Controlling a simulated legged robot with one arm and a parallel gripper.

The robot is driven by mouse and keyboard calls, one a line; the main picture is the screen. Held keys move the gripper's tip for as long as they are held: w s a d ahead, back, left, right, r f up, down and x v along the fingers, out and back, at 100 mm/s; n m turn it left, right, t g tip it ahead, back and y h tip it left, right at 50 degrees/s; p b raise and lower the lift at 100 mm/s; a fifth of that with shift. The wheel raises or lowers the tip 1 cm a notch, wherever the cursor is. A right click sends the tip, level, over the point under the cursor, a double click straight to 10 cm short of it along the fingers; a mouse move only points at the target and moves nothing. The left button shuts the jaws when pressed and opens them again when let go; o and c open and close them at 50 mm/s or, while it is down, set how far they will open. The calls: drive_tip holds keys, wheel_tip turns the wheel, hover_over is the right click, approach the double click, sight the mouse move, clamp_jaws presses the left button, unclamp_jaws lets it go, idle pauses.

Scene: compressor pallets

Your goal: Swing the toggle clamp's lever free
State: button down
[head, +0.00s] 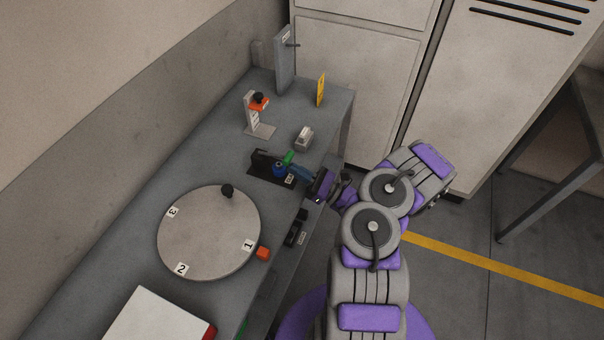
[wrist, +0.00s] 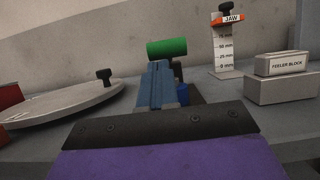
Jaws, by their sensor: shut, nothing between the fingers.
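The toggle clamp (head: 264,172) sits on the grey bench as a dark base with an upright dark plate. Its lever has a green grip (head: 289,158), which shows in the wrist view as a green cylinder (wrist: 167,47) lying crosswise. A small blue part (head: 279,171) stands on the clamp beside it. My gripper (head: 294,168) reaches in from the right, at the clamp. In the wrist view its blue fingers (wrist: 157,66) are together and empty, their tips just below the green grip. I cannot tell whether they touch it. My fingers hide much of the clamp in the wrist view.
A round turntable (head: 205,235) with a black knob lies left of the clamp. Behind are a scaled jaw stand (head: 252,118), a feeler block (head: 304,138), a yellow plate (head: 321,90) and a grey upright panel (head: 285,60). A white box (head: 155,320) is at the front.

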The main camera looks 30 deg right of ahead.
drive_tip(key=shift+r, duration=0.1)
drive_tip(key=shift+d+r+p, duration=0.1)
drive_tip(key=shift+r+p, duration=0.25)
drive_tip(key=shift+p, duration=0.3)
drive_tip(key=shift+g+h, duration=0.3)
drive_tip(key=shift+r+p, duration=0.1)
drive_tip(key=shift+p, duration=0.25)
